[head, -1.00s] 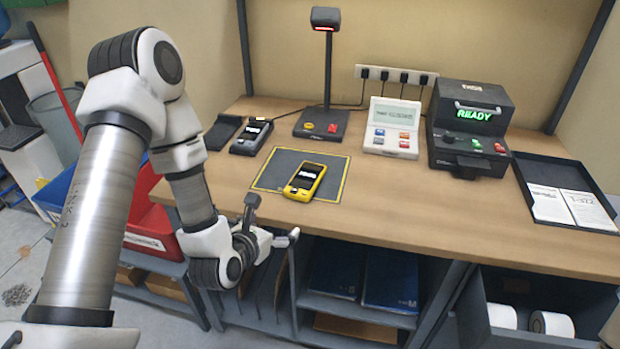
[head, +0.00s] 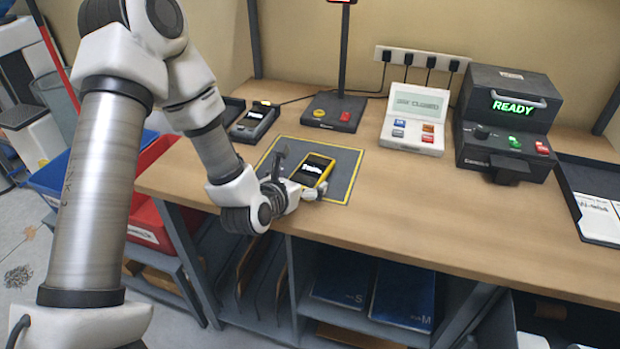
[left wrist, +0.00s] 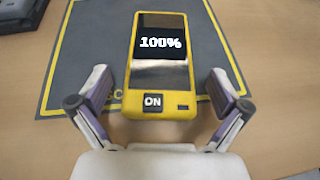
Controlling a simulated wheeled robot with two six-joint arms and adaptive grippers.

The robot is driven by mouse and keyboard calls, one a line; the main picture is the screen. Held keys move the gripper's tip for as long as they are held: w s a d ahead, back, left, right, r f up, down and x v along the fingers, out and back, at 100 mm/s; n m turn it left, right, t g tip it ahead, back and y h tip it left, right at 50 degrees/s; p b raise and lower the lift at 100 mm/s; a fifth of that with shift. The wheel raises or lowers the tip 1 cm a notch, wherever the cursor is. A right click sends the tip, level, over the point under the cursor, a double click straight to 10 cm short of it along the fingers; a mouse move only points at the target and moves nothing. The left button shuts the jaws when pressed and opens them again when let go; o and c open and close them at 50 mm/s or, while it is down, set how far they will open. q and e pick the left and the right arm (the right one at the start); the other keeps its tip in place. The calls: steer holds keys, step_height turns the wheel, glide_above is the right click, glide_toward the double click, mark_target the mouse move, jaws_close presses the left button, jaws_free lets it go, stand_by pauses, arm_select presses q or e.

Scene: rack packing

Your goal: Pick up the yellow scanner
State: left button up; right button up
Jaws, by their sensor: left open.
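The yellow scanner (head: 314,171) lies face up on the grey mat with a yellow border (head: 344,160). In the left wrist view the yellow scanner (left wrist: 160,100) shows "100%" on its screen and an "ON" label near its lower edge. My left gripper (head: 299,178) is open at the near end of the scanner. In the left wrist view my left gripper (left wrist: 162,102) has one finger on each side of the scanner's near end, with gaps between fingers and scanner. My right gripper is not in view.
A stand base with coloured buttons (head: 333,111), a white console (head: 415,118) and a black "READY" machine (head: 507,125) line the back. The tabletop (head: 430,200) right of the mat is bare.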

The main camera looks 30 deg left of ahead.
mark_target(310, 176)
arm_select(q)
steer(key=x, duration=0.2)
steer(key=shift+w+f, duration=0.1)
steer(key=shift+w, duration=0.15)
steer(key=shift+s, duration=0.1)
steer(key=c, duration=1.3)
steer(key=shift+c, duration=0.2)
